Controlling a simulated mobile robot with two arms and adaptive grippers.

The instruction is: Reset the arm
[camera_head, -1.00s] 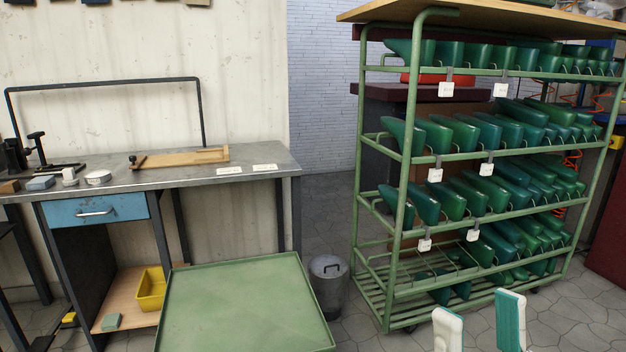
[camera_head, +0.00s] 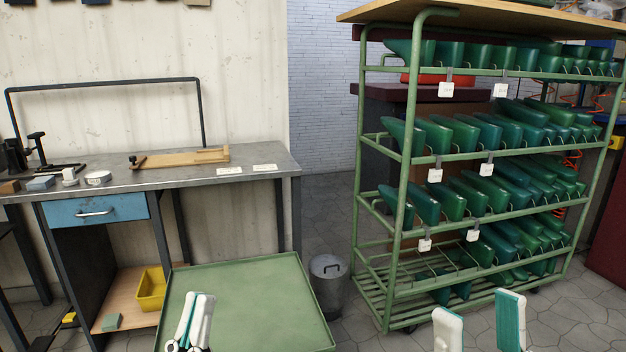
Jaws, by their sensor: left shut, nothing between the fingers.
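My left gripper (camera_head: 203,304) shows at the bottom of the head view, in front of the green tray table (camera_head: 268,286). Its white and teal fingers point up and are close together, with nothing between them. My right gripper (camera_head: 480,318) is at the bottom right, below the green rack. Its two fingers, one white and one teal-faced, stand well apart with only floor seen between them. The lower parts of both grippers are cut off by the picture edge.
A green rack (camera_head: 398,215) holding many green lasts stands at the right. A metal workbench (camera_head: 150,178) with a blue drawer (camera_head: 96,209) is at the left. A grey bin (camera_head: 329,284) stands between them. A yellow bin (camera_head: 151,290) sits on the low shelf.

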